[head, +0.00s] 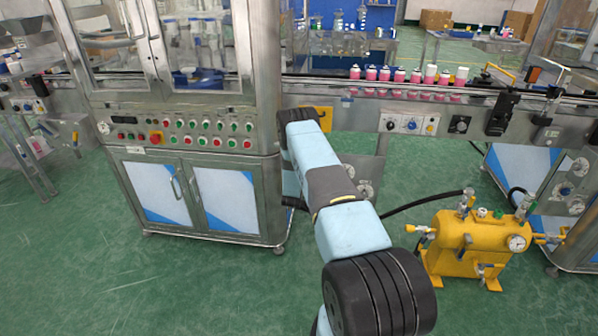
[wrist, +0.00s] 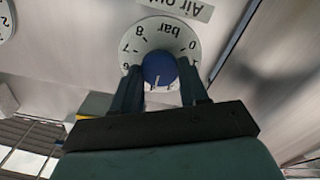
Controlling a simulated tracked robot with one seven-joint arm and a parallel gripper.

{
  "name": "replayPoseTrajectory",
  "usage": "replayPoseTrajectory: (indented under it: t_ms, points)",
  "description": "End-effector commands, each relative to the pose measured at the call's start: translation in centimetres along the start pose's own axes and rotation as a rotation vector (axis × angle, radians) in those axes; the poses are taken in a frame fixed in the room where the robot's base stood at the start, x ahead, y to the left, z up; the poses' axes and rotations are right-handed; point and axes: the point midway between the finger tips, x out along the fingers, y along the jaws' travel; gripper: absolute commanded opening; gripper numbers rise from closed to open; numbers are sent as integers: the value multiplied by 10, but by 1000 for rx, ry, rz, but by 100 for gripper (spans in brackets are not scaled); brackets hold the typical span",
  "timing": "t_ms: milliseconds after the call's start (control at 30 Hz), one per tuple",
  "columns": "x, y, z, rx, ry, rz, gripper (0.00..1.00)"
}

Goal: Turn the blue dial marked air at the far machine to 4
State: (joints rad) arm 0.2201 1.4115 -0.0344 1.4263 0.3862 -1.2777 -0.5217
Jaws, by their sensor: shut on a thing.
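The blue dial (wrist: 159,66) shows in the wrist view at the centre of a round white scale (wrist: 150,40) marked "bar", seen upside down. The figures 0, 8, 7 and 6 are readable; the rest of the scale is hidden behind my gripper. My gripper (wrist: 160,72) has one dark finger on each side of the dial and is shut on it. A pale mark shows on the dial's near side, but its reading is unclear. A label above, partly cut off, begins "Air". In the head view my arm hides the gripper and this dial.
A steel cabinet machine (head: 195,150) with rows of buttons stands left of my arm. A conveyor with pink cans (head: 385,75) runs at the back right. Another blue knob (head: 411,125) sits on its panel. A yellow tank (head: 470,245) with a black hose stands at right. Green floor is open in front.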

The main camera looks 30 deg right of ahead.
Motion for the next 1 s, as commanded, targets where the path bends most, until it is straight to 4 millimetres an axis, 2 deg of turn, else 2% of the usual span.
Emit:
replayPoseTrajectory:
  t_ms: [33, 433, 467, 500, 700, 1000]
  points:
    - [-2, 2, 6, -7, -10, 1, 13]
    - [-2, 2, 7, -11, -12, 1, 13]
    - [-2, 2, 7, -11, -12, 1, 46]
    - [-2, 2, 7, -11, -11, 1, 50]
    - [-2, 0, 4, -9, -6, 0, 69]
    - [-4, -1, 2, -9, -3, -2, 69]
